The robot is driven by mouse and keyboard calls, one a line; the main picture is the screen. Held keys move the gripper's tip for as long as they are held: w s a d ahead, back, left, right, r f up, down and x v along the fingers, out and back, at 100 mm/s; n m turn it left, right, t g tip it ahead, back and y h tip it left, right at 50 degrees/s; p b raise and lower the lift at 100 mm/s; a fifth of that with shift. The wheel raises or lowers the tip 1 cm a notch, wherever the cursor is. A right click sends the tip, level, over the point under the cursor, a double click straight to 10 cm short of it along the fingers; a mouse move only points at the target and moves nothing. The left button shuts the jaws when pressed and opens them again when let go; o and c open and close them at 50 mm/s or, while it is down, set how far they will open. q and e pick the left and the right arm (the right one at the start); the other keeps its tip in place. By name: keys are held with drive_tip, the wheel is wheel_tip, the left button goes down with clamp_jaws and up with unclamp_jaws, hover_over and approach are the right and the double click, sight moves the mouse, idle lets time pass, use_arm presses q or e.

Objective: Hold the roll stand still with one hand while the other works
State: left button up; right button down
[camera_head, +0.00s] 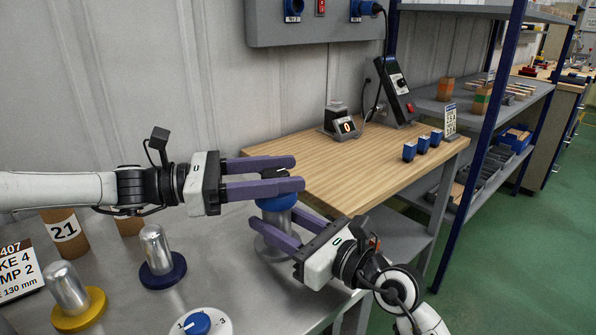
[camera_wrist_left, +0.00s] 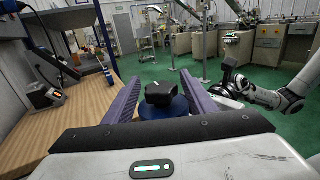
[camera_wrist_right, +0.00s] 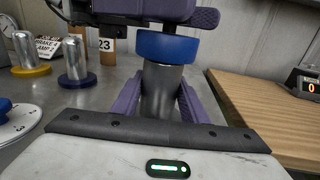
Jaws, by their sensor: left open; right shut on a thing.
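The roll stand (camera_head: 271,240) is a grey upright cylinder with a blue band at its top, at the bench's right end. My right gripper (camera_head: 274,219) is shut on its grey body, with purple fingers on either side; the body also shows in the right wrist view (camera_wrist_right: 161,92). My left gripper (camera_head: 298,174) is open just above the stand's blue top (camera_head: 277,202), partly hiding it. In the left wrist view a black block-like piece (camera_wrist_left: 160,93) shows between the open fingers over the blue top. I cannot tell whether the left fingers touch anything.
On the metal bench stand metal posts on a blue base (camera_head: 163,271) and a yellow base (camera_head: 80,309), and a blue dial (camera_head: 197,323). A wooden table (camera_head: 345,175) with small blue blocks (camera_head: 422,145) lies beyond. Shelves (camera_head: 520,100) stand at the right.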

use_arm(q)
drive_tip(key=shift+w+d, duration=0.2)
drive_tip(key=shift+d, duration=1.35)
drive_tip(key=shift+c, duration=0.2)
drive_tip(key=c, duration=1)
drive_tip(key=shift+s+a+m+g, duration=0.1)
drive_tip(key=shift+s+m+g, duration=0.15)
drive_tip(key=shift+m+g, duration=0.7)
drive_tip(key=shift+s+d+m+g, duration=0.15)
drive_tip(key=shift+m+g, duration=0.35)
drive_tip(key=shift+g, duration=0.8)
drive_tip(key=shift+s+a+m+g, duration=0.15)
drive_tip(key=shift+s+m+g, duration=0.15)
drive_tip(key=shift+m+g, duration=0.65)
drive_tip(key=shift+g, duration=0.4)
drive_tip(key=o, duration=1)
drive_tip(key=shift+o, duration=0.2)
